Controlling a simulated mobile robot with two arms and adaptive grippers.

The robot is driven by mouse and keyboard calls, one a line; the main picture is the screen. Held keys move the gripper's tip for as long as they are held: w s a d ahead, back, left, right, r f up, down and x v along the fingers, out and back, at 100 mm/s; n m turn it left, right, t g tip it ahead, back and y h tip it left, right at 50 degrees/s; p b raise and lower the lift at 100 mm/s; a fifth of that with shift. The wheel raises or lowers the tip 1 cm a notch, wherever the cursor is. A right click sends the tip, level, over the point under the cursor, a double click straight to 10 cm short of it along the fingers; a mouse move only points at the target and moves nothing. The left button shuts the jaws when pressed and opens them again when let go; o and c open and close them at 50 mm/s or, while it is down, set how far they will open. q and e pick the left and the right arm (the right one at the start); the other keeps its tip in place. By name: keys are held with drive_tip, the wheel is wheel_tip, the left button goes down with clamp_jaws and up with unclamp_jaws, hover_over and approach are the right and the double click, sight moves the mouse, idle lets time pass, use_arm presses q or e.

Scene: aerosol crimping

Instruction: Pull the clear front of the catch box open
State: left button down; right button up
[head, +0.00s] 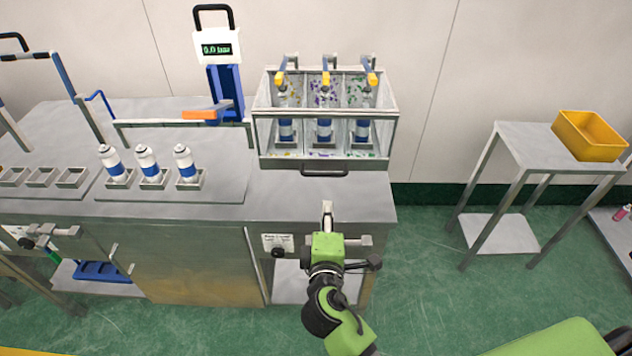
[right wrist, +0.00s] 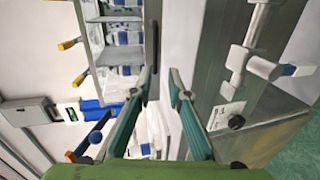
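The catch box (head: 262,135) stands at the back of the bench, with a clear front panel that looks closed. A dark bar handle (head: 324,173) sits at the foot of the front. Three blue-banded cans stand inside, under yellow-handled valves. My right gripper (head: 327,208) is in front of the box, short of the handle. In the right wrist view its two fingers (right wrist: 161,82) are apart with nothing between them, and the handle (right wrist: 153,45) shows beyond the tips, nearer the left finger.
Three blue-banded cans (head: 147,162) stand in holders on the bench (head: 210,217), left of the box. A gauge (head: 217,48) reading 0.0 bar stands behind. A side table (head: 530,140) with a yellow bin (head: 588,135) is at the right. The bench top before the box is clear.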

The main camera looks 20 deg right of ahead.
sight(323, 188)
drive_tip(key=shift+n, duration=0.3)
drive_tip(key=x, duration=0.4)
drive_tip(key=p+x, duration=0.1)
drive_tip(key=x, duration=0.3)
drive_tip(key=r+x, duration=0.1)
drive_tip(key=x, duration=0.3)
drive_tip(key=shift+w+a+p, duration=0.35)
drive_tip(key=shift+w, duration=0.15)
drive_tip(key=shift+x, duration=0.9)
clamp_jaws()
